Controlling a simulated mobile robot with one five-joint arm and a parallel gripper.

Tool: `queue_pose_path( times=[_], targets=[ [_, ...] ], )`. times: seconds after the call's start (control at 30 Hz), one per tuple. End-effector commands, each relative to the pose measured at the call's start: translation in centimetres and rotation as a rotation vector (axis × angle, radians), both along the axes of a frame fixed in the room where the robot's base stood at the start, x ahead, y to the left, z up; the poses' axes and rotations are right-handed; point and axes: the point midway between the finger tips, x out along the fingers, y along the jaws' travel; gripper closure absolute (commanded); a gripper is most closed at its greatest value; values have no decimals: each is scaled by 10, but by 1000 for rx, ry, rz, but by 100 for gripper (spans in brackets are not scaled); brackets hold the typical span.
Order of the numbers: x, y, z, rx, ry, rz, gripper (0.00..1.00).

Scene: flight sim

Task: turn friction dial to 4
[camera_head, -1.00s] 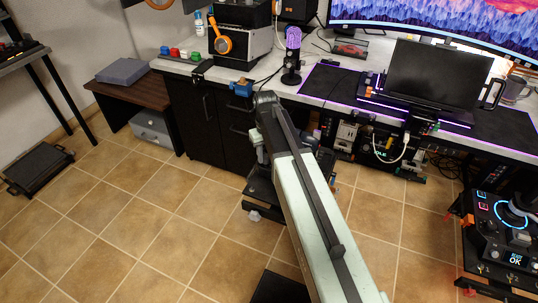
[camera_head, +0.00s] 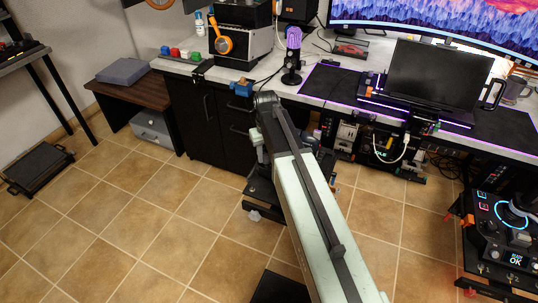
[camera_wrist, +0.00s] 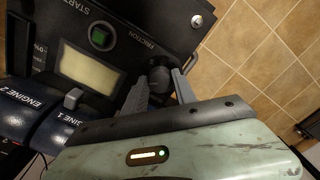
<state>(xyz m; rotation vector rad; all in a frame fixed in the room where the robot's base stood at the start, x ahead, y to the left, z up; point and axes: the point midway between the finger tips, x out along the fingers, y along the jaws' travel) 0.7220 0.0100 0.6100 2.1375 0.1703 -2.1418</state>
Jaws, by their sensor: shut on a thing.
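In the wrist view, a dark round friction dial (camera_wrist: 159,75) stands on a black panel beside the white word FRICTION. My gripper (camera_wrist: 160,86) is shut on the dial, with one grey finger on each side of it. The dial's lower part is hidden by the gripper body, and I cannot read any number or pointer on it. In the head view my arm hides most of the panel and the gripper.
In the wrist view, a green START button (camera_wrist: 101,37), a pale blank screen (camera_wrist: 87,69) and a grey-topped engine lever (camera_wrist: 73,98) lie left of the dial. Tiled floor (camera_wrist: 262,45) is at the right. In the head view, a desk (camera_head: 345,103) stands behind my arm.

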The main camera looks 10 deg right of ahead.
Motion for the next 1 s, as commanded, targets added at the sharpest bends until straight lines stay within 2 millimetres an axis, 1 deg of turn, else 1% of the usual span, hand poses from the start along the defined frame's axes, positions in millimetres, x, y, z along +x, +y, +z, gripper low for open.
queue_pose_path(
  times=[0.03, 0.63, 0.67, 0.7, 0.73, 1.0],
  targets=[
    [3, 3, 0, 6, -8, 2, 100],
    [3, 2, 0, 5, -8, 0, 100],
    [3, 2, 0, 5, -8, 0, 64],
    [3, 2, 0, 5, -8, 0, 53],
    [3, 2, 0, 5, -7, 0, 45],
    [1, 1, 0, 2, -4, -1, 45]
  ],
)
